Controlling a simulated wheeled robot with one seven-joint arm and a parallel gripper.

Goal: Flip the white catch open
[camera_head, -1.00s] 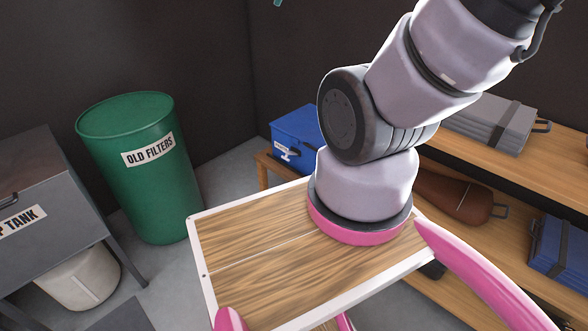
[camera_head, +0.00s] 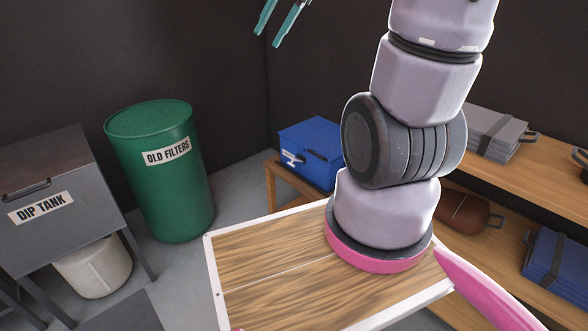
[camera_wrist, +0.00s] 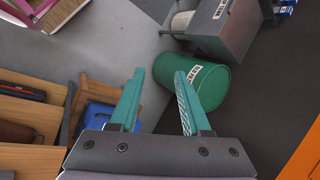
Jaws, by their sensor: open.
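The white catch (camera_head: 291,158) is on the front of a blue box (camera_head: 322,146). The box stands on a small wooden stand (camera_head: 285,187) near the back corner. The catch looks small, and I cannot make out its exact position. My gripper (camera_head: 279,20) is at the top of the head view, well above the box, with its teal fingers apart and empty. In the wrist view my gripper (camera_wrist: 158,76) is open. The blue box (camera_wrist: 97,116) shows there to the left of the fingers, partly hidden by my gripper. The catch does not show clearly there.
A green "OLD FILTERS" drum (camera_head: 160,175) and a grey "DIP TANK" cabinet (camera_head: 50,205) stand at left. Wooden shelves (camera_head: 520,175) with a grey case (camera_head: 497,130), a brown bag (camera_head: 465,213) and a blue case (camera_head: 557,262) are at right. Grey floor lies between drum and stand.

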